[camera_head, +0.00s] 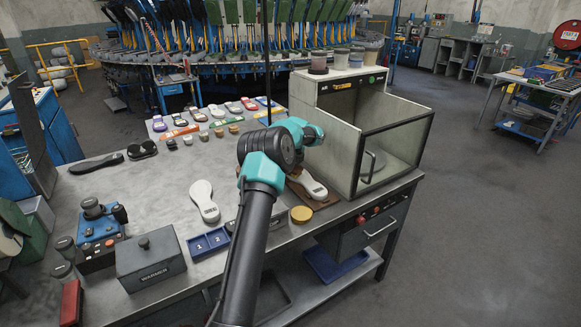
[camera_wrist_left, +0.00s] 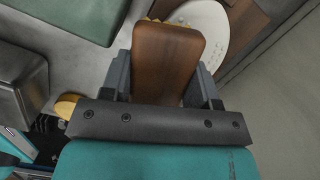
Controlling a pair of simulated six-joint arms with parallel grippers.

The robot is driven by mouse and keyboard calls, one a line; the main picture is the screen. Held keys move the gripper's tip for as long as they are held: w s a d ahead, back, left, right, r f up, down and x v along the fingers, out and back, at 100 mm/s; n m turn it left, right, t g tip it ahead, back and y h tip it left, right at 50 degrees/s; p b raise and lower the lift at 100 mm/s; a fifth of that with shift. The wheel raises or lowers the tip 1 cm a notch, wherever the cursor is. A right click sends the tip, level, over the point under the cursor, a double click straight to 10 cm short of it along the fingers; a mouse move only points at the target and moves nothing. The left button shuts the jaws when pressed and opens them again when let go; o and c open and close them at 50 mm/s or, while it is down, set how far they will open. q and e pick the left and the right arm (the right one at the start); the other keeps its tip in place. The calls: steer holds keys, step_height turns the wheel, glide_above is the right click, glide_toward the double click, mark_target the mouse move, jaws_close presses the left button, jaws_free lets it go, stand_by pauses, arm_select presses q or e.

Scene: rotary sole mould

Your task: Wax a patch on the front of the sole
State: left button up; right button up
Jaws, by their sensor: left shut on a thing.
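My left arm reaches over the bench in the head view, and its gripper is hidden there behind the arm. In the left wrist view my left gripper (camera_wrist_left: 164,82) is shut on a brown wooden block (camera_wrist_left: 166,55), which has a thin pale yellow edge at its far end. A white sole (camera_head: 313,187) lies on a brown board (camera_head: 325,204) beside the arm. The sole also shows in the wrist view (camera_wrist_left: 214,32), partly behind the block; contact cannot be told. A round yellow wax tin (camera_head: 301,214) stands near the bench front. My right gripper is not in view.
A glass-sided booth (camera_head: 345,140) stands right of the board. Another white sole (camera_head: 203,199), a blue numbered tray (camera_head: 208,242) and a grey warmer box (camera_head: 150,259) are on the bench (camera_head: 150,195). Several small coloured items line its back. The bench's left middle is clear.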

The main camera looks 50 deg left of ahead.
arm_select(q)
steer(key=shift+f, duration=0.85)
stand_by(0.3)
steer(key=shift+w+d+r, duration=0.1)
steer(key=shift+w+d, duration=0.1)
steer(key=shift+w, duration=0.7)
steer(key=shift+w+d, duration=0.15)
steer(key=shift+w, duration=0.75)
